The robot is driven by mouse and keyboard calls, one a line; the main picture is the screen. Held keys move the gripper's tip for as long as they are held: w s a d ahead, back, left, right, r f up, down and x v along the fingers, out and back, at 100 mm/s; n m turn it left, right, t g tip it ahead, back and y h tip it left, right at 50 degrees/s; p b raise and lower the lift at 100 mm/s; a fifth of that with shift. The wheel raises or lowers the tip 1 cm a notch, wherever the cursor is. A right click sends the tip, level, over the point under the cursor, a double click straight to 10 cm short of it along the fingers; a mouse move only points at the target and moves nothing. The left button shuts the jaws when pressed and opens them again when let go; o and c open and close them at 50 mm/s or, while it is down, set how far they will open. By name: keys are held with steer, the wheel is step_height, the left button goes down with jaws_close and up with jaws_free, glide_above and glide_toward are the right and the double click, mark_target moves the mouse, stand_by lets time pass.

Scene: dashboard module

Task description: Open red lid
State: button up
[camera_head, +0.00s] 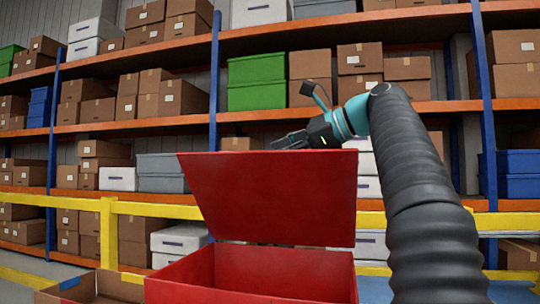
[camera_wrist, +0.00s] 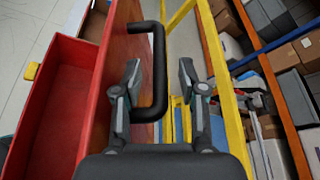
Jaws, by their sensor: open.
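A red box (camera_head: 252,273) stands in front of me, and its red lid (camera_head: 275,195) is raised, tilted well up from the box. In the wrist view the box's open inside (camera_wrist: 55,105) shows at the left, with the lid (camera_wrist: 128,45) beside it. A black U-shaped handle (camera_wrist: 159,60) sticks out from the lid's outer face. My gripper (camera_head: 290,141) is behind the lid's upper edge in the head view. In the wrist view my gripper (camera_wrist: 160,70) is open, with one finger on each side of the handle's bar. Contact with the handle cannot be told.
A yellow rail (camera_head: 107,230) runs behind the box. Behind it stand shelves with orange beams (camera_head: 150,125) and blue posts, full of cartons and bins. An open cardboard box (camera_head: 95,287) stands at the left of the red box. Floor shows at the wrist view's upper left.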

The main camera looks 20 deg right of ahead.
mark_target(299, 178)
steer(key=shift+v, duration=2.1)
